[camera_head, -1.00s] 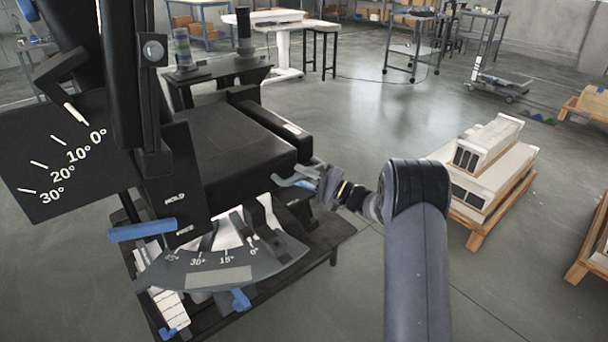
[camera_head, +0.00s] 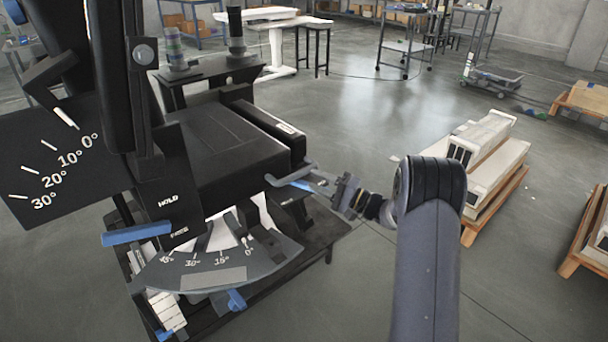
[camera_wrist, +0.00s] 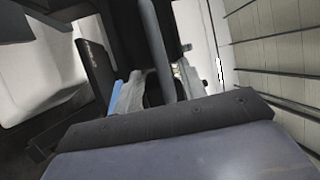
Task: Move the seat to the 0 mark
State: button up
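The black padded seat (camera_head: 226,146) is at the left centre in the head view. Below it a curved dark scale (camera_head: 271,258) reads 0° at right to 45° at left; I cannot make out which mark the seat's pointer meets. A flat plate (camera_head: 92,177) at left carries marks from 0° to 30°; a dark arm ends near its 0° mark. My gripper (camera_head: 318,184) is beside the seat's front right corner, close to a blue-ended lever (camera_head: 292,184). In the wrist view my gripper's fingers (camera_wrist: 160,88) look apart, with a grey rod (camera_wrist: 155,45) between or in front of them.
A blue handle (camera_head: 136,234) sits beside the HOLD and FREE labels. Another blue knob (camera_head: 236,300) is under the scale. A pallet with white units (camera_head: 488,165) stands at right.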

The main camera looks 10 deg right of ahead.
aim_at(297, 175)
jog(key=v, duration=0.4)
jog(key=shift+s+d, duration=0.1)
jog(key=shift+d, duration=0.1)
dwell(0.5)
jog(key=b+x, duration=0.1)
jog(key=x, duration=1)
jog(key=shift+a+f, duration=0.1)
jog(key=shift+s+a, duration=0.1)
jog(key=shift+s, duration=0.25)
